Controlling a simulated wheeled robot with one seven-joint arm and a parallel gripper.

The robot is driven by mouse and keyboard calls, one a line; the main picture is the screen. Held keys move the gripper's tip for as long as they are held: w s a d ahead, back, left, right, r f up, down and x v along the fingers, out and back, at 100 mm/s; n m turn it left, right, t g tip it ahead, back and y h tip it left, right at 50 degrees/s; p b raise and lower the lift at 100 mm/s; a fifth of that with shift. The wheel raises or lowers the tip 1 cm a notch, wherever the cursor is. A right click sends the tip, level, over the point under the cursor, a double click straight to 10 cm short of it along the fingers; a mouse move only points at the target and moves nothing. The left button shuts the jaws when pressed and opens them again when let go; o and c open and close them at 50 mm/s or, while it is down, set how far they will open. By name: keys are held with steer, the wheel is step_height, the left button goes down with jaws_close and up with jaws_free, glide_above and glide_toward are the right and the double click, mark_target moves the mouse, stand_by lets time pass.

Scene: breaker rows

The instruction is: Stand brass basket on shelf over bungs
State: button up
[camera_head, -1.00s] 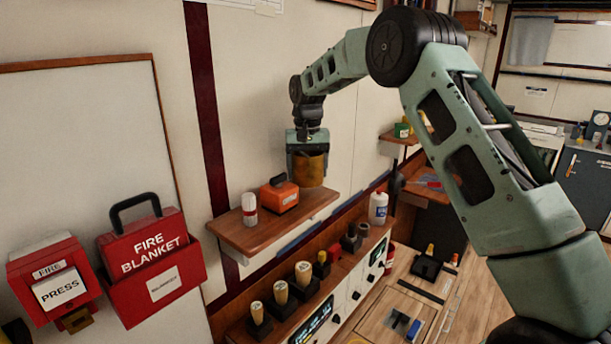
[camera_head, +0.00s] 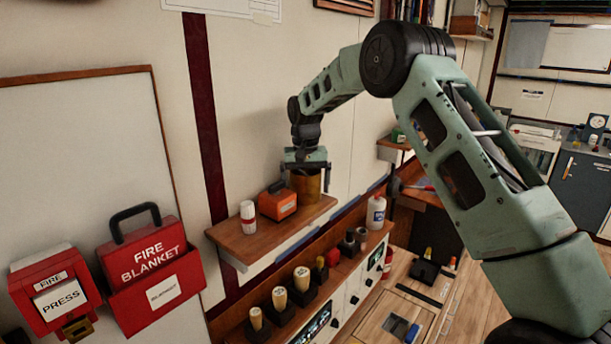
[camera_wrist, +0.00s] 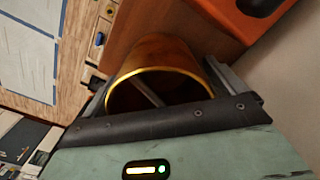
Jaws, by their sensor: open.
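The brass basket (camera_head: 307,190), a brown-gold open cylinder, stands upright at the far right end of the wooden shelf (camera_head: 262,241). It appears to rest on the board. My gripper (camera_head: 308,179) is above it, pointing down and open, with a finger on either side of the basket. In the wrist view the basket's round rim (camera_wrist: 158,70) lies between the spread fingers, close to both; contact cannot be told. Several pale-topped bungs (camera_head: 301,279) stand in dark holders on the console below the shelf.
An orange box (camera_head: 278,205) with a dark handle is just left of the basket on the shelf. A white canister with a red band (camera_head: 248,217) stands further left. A white bottle (camera_head: 376,211) is below right. A red fire blanket box (camera_head: 152,255) hangs at left.

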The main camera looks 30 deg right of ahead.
mark_target(305, 174)
step_height(305, 174, up, 11)
steer(key=b, duration=0.3)
steer(key=shift+r, duration=0.4)
steer(key=shift+a, duration=0.1)
steer(key=s+a+f+n+y, duration=0.1)
steer(key=s+a+f+n, duration=0.15)
steer(key=s+a, duration=0.75)
steer(key=s+a+f+n, duration=0.1)
steer(key=s+a+n, duration=0.3)
steer(key=s+a, duration=0.6)
steer(key=s+a+f+n, duration=0.1)
steer(key=s+f, duration=0.3)
steer(key=s, duration=0.8)
steer(key=s+a+f+n, duration=0.2)
steer(key=s+f+n, duration=0.2)
steer(key=s, duration=0.8)
steer(key=shift+s+f+n, duration=0.15)
steer(key=shift+f+n, duration=0.2)
steer(key=shift+f, duration=0.15)
steer(key=shift+f+b, duration=0.1)
steer(key=shift+b, duration=0.25)
